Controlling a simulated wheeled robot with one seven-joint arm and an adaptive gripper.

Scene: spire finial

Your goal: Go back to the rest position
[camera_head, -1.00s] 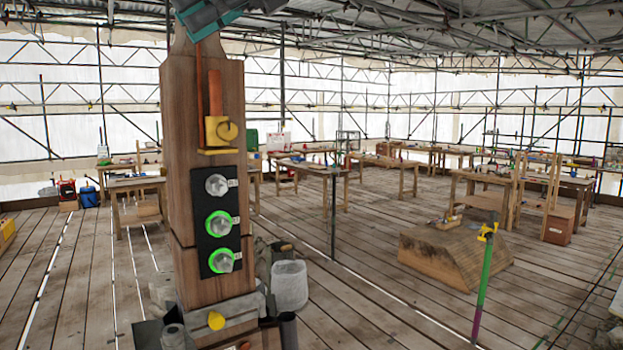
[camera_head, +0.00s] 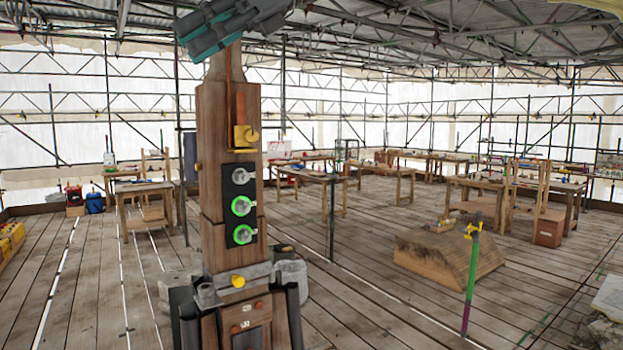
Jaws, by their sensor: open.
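My gripper and arm are not in this view. The wooden spire post (camera_head: 215,195) stands upright in front of me, left of centre. A tilted teal and grey piece (camera_head: 232,28) sits at its top, partly cut by the frame's upper edge. A yellow fitting (camera_head: 244,137) with an orange upright bar is on the post's front. Below it a black panel (camera_head: 240,190) carries three round knobs, the upper one grey and the lower two ringed in green. A yellow knob (camera_head: 238,281) sits lower on the grey collar.
A wooden block (camera_head: 445,258) lies on the plank floor at right. A green and purple pole (camera_head: 472,275) with a yellow top stands close by. A thin dark post (camera_head: 332,215) stands near the middle. Several workbenches line the back. Open floor lies between them.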

